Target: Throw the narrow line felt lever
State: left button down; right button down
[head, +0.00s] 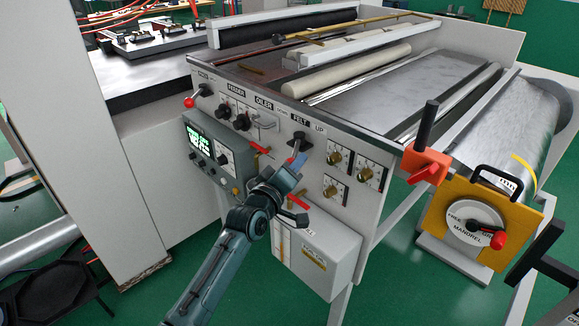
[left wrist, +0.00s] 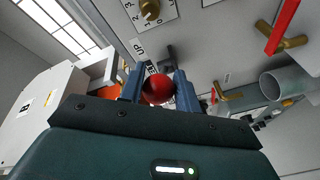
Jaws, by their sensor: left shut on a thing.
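The felt lever (head: 299,140) sits on the machine's grey front panel, under the "FELT" and "UP" labels. Its dark pivot is at the top and its handle slants down from it. My left gripper (head: 296,166) is at the handle's lower end. In the left wrist view the lever's round red knob (left wrist: 157,88) lies between the two blue fingers of my left gripper (left wrist: 160,86), which is shut on it. The gripper hides part of the knob in the head view. My right gripper is not in view.
Dials (head: 338,157), a red-handled brass valve (head: 258,152) and a red-knobbed lever (head: 197,95) crowd the panel around the gripper. A grey box (head: 318,255) hangs below. An orange clamp (head: 427,163) and yellow mandrel plate (head: 460,205) stand at right.

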pick_arm(q)
jog(key=shift+d+r, duration=0.55)
jog(key=shift+r, duration=0.1)
jog(key=c, duration=1.3)
grip_release()
jog(key=shift+o, duration=1.3)
jog(key=shift+a+f, duration=0.1)
jog(key=shift+f, duration=0.15)
jog(key=shift+s+a+f, duration=0.15)
jog(key=shift+s+a, duration=0.1)
jog(key=shift+s, duration=0.15)
jog(key=v, duration=1.2)
jog(key=shift+s, duration=0.2)
